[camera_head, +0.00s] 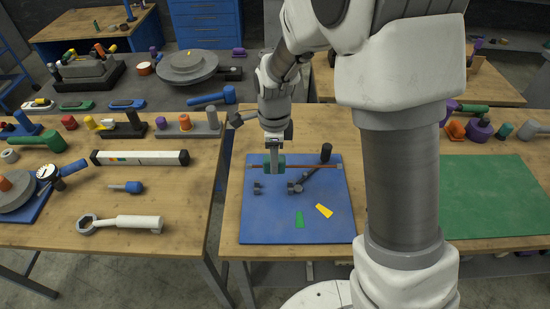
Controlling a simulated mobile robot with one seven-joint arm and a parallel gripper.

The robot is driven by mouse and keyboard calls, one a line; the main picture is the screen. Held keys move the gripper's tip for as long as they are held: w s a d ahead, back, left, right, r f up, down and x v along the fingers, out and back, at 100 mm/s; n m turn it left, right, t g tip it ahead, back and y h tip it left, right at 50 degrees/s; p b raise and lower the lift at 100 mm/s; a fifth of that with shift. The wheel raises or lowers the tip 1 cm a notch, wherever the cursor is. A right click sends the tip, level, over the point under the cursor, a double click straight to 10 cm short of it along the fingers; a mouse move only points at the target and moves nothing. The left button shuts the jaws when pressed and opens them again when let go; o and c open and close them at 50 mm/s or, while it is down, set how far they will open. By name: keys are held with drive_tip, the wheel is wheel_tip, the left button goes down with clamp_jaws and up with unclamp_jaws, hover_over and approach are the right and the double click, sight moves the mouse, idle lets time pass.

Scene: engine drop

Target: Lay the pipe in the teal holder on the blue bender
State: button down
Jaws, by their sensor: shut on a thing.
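My gripper (274,170) points down over the left part of the blue bender board (270,225) and is shut on the teal holder (281,160), a small block showing on both sides of the finger. The thin copper-brown pipe (310,166) runs level left to right through or behind the holder, with a grey piece at its right end. On the board are dark bender fittings (293,188), with a dark lever (325,154) angled to the upper right. Whether the pipe touches the board or fittings I cannot tell.
A green tag (299,219) and a yellow tag (324,211) lie on the board's front part. A green mat (495,195) is at right, behind my arm. The left bench holds a white level (140,158) and a wrench (120,223). A gap separates the benches.

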idle(0.3)
drive_tip(key=shift+f+b, duration=2.8)
drive_tip(key=shift+f, duration=1.1)
drive_tip(key=shift+f+b, duration=0.4)
drive_tip(key=shift+f, duration=0.2)
drive_tip(key=shift+c, duration=2.2)
unclamp_jaws()
drive_tip(key=shift+r, duration=0.1)
wheel_tip(320, 180, up, 17)
drive_tip(key=shift+r+p, duration=0.15)
drive_tip(key=shift+p, duration=0.7)
